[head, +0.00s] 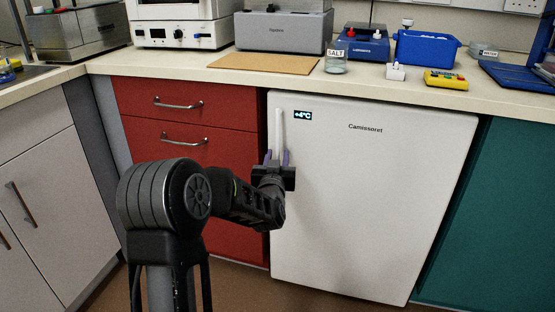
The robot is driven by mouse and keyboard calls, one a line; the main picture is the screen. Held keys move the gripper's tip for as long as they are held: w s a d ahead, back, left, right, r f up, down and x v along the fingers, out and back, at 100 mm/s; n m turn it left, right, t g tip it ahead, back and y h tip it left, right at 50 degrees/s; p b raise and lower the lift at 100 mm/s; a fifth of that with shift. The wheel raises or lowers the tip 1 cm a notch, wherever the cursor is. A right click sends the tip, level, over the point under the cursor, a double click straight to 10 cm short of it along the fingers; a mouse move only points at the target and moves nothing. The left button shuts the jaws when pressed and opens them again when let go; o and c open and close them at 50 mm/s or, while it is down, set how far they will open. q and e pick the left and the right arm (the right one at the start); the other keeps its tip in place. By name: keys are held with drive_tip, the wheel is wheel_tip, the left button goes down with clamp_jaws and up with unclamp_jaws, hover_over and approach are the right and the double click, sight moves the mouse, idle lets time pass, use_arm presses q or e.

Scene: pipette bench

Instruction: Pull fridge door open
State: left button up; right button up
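The white fridge door (370,200) fills the middle right, under the counter, and looks closed. Its upright white handle (279,130) is near the door's left edge, beside a small lit temperature display (303,116). My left gripper (278,157) is at the lower part of the handle, with one purple-padded finger on each side of it. The gripper body hides the handle's lower end. I cannot tell whether the fingers touch the handle or stand slightly apart from it. My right gripper is not in view.
Red drawers (180,130) stand left of the fridge and a teal cabinet (495,210) right of it. The counter (225,72) above carries a salt jar (336,64), a blue bin (427,49) and a yellow device (446,79). Floor shows below the door.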

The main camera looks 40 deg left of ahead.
use_arm(q)
drive_tip(key=shift+w+a, duration=0.1)
drive_tip(key=shift+c, duration=0.4)
clamp_jaws()
idle(1.0)
